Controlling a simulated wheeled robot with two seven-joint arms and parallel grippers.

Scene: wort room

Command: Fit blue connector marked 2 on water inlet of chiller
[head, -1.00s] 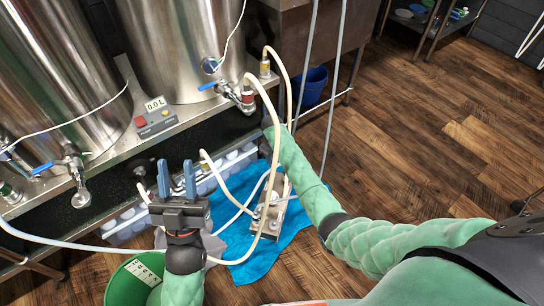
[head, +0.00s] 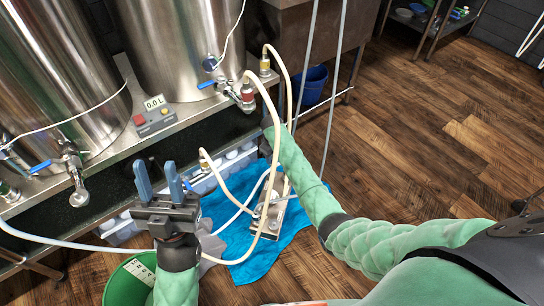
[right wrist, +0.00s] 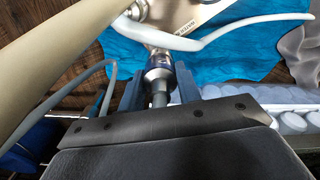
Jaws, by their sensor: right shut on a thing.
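The metal plate chiller (head: 268,215) stands on a blue cloth in the head view; its engraved face also shows in the right wrist view (right wrist: 197,12). The mark 2 is not readable. My left gripper (head: 158,174) is open and empty, above the floor left of the chiller.
Cream hoses (head: 268,98) loop over the chiller. A crate of white-capped items (right wrist: 292,122) lies close beside the right gripper. A green bucket (head: 122,285) is below the left gripper. Steel kettles (head: 175,45) stand on the bench. Wood floor (head: 430,150) at right is clear.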

